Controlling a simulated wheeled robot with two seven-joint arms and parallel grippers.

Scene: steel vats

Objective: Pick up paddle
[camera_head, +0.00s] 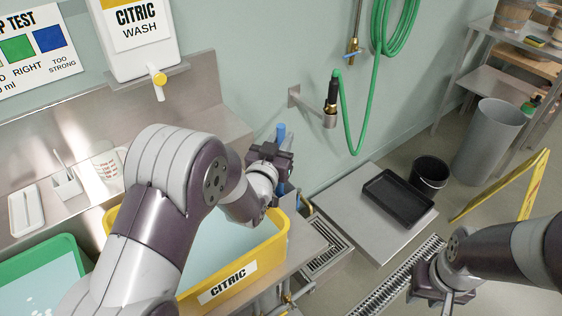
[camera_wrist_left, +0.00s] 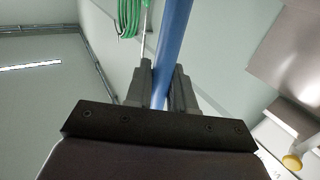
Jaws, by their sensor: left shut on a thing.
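The paddle shows as a blue shaft (camera_head: 280,132) standing roughly upright above my left gripper (camera_head: 276,160), at the back right of the yellow citric basin (camera_head: 241,266). A short blue piece also shows just below the gripper; the rest is hidden. In the left wrist view, the blue shaft (camera_wrist_left: 173,40) runs between the two dark fingers of my left gripper (camera_wrist_left: 161,88), which is shut on it. My right gripper (camera_head: 446,296) is at the lower right over the floor drain, apart from the paddle; its fingers are too unclear to read.
A green basin (camera_head: 74,243) stands left of the yellow one. A citric wash dispenser (camera_head: 140,50) hangs on the wall above. A hose nozzle (camera_head: 331,103) sits in a wall bracket to the right.

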